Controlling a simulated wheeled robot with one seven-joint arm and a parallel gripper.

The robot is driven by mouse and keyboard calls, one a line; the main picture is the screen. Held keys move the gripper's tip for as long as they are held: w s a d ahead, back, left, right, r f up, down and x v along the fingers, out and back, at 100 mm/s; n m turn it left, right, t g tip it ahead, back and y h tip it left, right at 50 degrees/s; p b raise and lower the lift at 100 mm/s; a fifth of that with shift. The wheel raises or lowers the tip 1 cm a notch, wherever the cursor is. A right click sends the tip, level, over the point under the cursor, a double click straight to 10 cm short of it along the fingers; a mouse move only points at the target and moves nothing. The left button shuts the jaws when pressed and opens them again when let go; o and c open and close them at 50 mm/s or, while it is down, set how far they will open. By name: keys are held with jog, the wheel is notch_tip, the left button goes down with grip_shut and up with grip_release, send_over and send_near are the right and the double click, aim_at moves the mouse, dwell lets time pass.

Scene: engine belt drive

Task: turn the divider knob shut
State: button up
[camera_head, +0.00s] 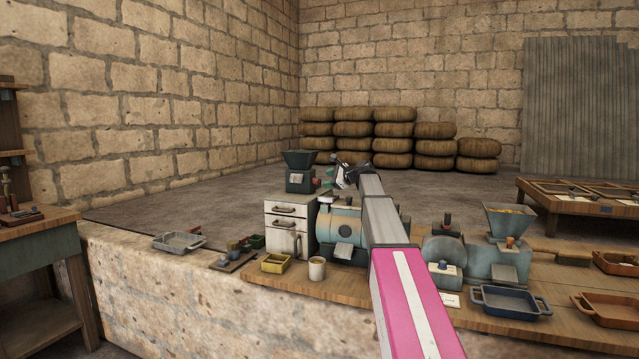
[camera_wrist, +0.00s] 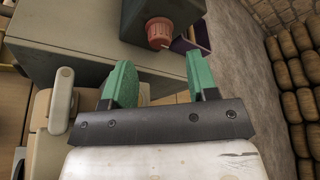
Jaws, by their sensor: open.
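The divider appears to be the dark box with a hopper (camera_head: 299,172) on top of the white drawer cabinet. A ribbed orange-red knob (camera_wrist: 160,32) sticks out from the dark box (camera_wrist: 143,10) in the wrist view. In the head view a small red spot by the box may be this knob. My gripper (camera_wrist: 160,63) is open and empty, its two green fingers apart. The knob shows beyond the fingertips, roughly centred between them, with no visible contact. In the head view my gripper (camera_head: 340,172) is beside the box on its right, partly hidden by my arm.
The white drawer cabinet (camera_head: 284,226) stands under the box. A blue-grey engine (camera_head: 342,228) is right of it, partly behind my arm. A cup (camera_head: 317,268), yellow tray (camera_head: 277,263) and blue tray (camera_head: 510,301) stand along the bench front. Stacked sacks (camera_head: 394,130) are at the back.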

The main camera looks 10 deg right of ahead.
aim_at(318, 181)
jog(key=shift+x, duration=2.55)
jog(key=c, duration=0.9)
